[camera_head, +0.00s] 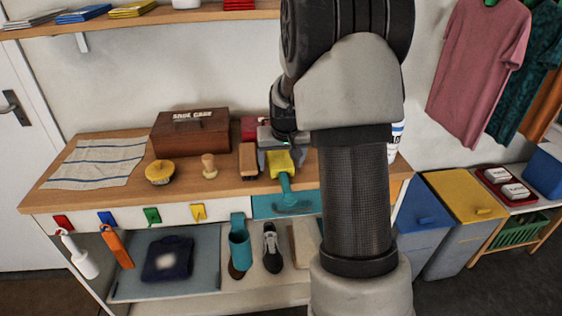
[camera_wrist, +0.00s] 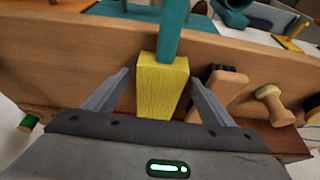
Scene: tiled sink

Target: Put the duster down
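The duster has a yellow block-like head (camera_head: 280,166) and a teal handle (camera_head: 284,183). It is at the front part of the wooden worktop (camera_head: 225,188), with the handle pointing toward the front edge. The yellow head (camera_wrist: 161,88) also shows in the wrist view, between the two fingers. My gripper (camera_wrist: 160,76) is open around the head, with a narrow gap visible beside at least the left finger. In the head view my gripper (camera_head: 280,158) is low over the worktop. I cannot tell whether the head rests flat on the wood.
A wooden brush (camera_head: 248,160) stands close left of my gripper, then a wooden knob-shaped tool (camera_head: 209,166) and a yellow round brush (camera_head: 160,172). A shoe care box (camera_head: 191,131) is behind. A striped cloth (camera_head: 100,162) lies at left. Colored hooks line the front.

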